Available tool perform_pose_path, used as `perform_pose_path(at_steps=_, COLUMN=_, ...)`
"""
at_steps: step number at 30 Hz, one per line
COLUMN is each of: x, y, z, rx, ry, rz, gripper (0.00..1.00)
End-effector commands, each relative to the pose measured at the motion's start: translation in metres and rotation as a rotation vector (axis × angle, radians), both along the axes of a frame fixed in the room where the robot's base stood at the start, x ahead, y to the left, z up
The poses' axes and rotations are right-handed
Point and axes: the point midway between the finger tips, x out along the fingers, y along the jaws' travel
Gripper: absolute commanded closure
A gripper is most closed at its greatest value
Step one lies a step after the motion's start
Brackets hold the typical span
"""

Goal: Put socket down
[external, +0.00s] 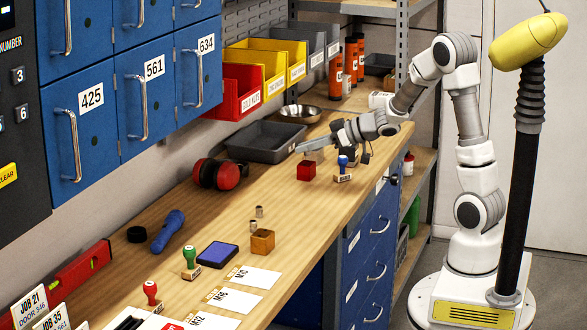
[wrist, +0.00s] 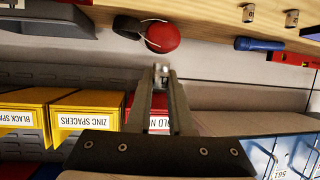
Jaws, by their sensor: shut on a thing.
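My gripper (wrist: 163,78) is shut on a small silvery socket (wrist: 164,71), which shows between the fingertips in the wrist view. In the external view my gripper (external: 304,147) is over the far part of the wooden bench (external: 215,228), near the grey tray and above the red block. The held socket cannot be made out clearly there. Two other small metal sockets stand on the bench, one (external: 259,211) just behind the other (external: 252,225), near the orange-brown block. They also show at the top of the wrist view (wrist: 291,18).
A red block (external: 306,171) and a blue-handled stamp (external: 343,168) stand below my gripper. An orange-brown block (external: 262,241), blue ink pad (external: 217,254) and labelled cards (external: 249,277) are nearer.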

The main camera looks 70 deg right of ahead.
Motion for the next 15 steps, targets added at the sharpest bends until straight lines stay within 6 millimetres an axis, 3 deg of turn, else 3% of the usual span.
perform_pose_path(at_steps=9, x=0.047, y=0.058, z=-0.049, rx=0.002, ry=0.002, rz=0.006, gripper=1.00)
perform_pose_path(at_steps=15, x=0.065, y=0.078, z=-0.063, rx=0.001, ry=0.002, rz=0.004, gripper=1.00)
